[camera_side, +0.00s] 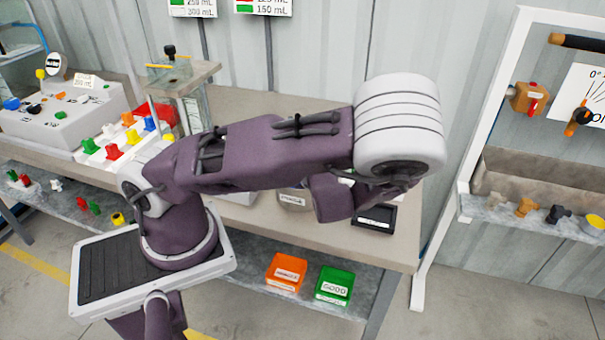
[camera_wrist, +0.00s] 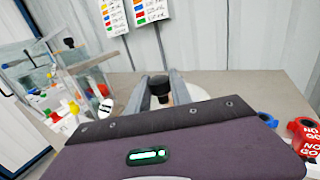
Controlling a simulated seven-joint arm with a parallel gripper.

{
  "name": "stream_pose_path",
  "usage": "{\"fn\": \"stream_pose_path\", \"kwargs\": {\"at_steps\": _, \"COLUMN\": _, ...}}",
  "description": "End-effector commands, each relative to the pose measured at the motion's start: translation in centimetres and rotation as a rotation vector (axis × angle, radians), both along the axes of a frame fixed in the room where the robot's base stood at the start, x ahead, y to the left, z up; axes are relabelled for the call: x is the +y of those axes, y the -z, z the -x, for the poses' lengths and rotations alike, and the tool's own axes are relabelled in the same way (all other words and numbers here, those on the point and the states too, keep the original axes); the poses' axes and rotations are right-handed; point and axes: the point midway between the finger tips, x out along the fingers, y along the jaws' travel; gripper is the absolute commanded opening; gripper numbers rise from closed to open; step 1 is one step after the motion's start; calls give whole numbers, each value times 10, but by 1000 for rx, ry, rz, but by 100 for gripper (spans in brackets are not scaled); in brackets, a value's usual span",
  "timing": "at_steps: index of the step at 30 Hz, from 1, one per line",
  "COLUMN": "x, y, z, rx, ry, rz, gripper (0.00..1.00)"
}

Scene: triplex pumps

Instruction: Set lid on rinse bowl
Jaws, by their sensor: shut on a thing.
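In the wrist view my gripper (camera_wrist: 160,92) has its two grey fingers on either side of a black knob (camera_wrist: 160,86), shut on it. The knob appears to be the handle of the lid; a pale round edge (camera_wrist: 203,96) shows below and beside it, and I cannot tell whether it is lid or bowl. In the side view a labelled grey vessel (camera_side: 292,199), possibly the rinse bowl, stands on the bench, partly hidden by my arm. My gripper and the lid are hidden there, so any contact between lid and bowl cannot be told.
A black labelled tray (camera_side: 376,217) sits near the bench's right end. Red NO GO rings (camera_wrist: 305,135) and a blue ring (camera_wrist: 268,120) lie at right in the wrist view. Clear tanks (camera_wrist: 85,75) stand at left. Orange (camera_side: 287,271) and green (camera_side: 334,285) bins sit on the lower shelf.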

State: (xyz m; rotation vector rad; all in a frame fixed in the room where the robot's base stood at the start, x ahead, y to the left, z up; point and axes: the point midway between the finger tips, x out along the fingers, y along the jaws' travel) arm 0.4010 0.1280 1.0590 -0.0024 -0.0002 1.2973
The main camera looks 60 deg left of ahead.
Motion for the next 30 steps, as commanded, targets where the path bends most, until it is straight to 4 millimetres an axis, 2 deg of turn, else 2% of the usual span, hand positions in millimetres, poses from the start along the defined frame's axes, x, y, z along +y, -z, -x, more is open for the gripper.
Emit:
{"fn": "stream_pose_path", "kwargs": {"at_steps": 3, "x": 2, "y": 26, "z": 3, "rx": 6, "ry": -14, "rz": -7, "gripper": 0}}
{"fn": "stream_pose_path", "kwargs": {"at_steps": 13, "x": 2, "y": 89, "z": 2, "rx": 2, "ry": -12, "rz": -5, "gripper": 0}}
{"fn": "stream_pose_path", "kwargs": {"at_steps": 16, "x": 2, "y": 96, "z": 2, "rx": 1, "ry": -12, "rz": -2, "gripper": 0}}
{"fn": "stream_pose_path", "kwargs": {"at_steps": 25, "x": 1, "y": 99, "z": 2, "rx": 1, "ry": -11, "rz": -2, "gripper": 0}}
{"fn": "stream_pose_path", "kwargs": {"at_steps": 26, "x": 1, "y": 98, "z": 2, "rx": 1, "ry": -11, "rz": -2, "gripper": 32}}
{"fn": "stream_pose_path", "kwargs": {"at_steps": 28, "x": 1, "y": 98, "z": 2, "rx": 1, "ry": -11, "rz": -2, "gripper": 45}}
{"fn": "stream_pose_path", "kwargs": {"at_steps": 30, "x": 1, "y": 98, "z": 2, "rx": 1, "ry": -11, "rz": -2, "gripper": 48}}
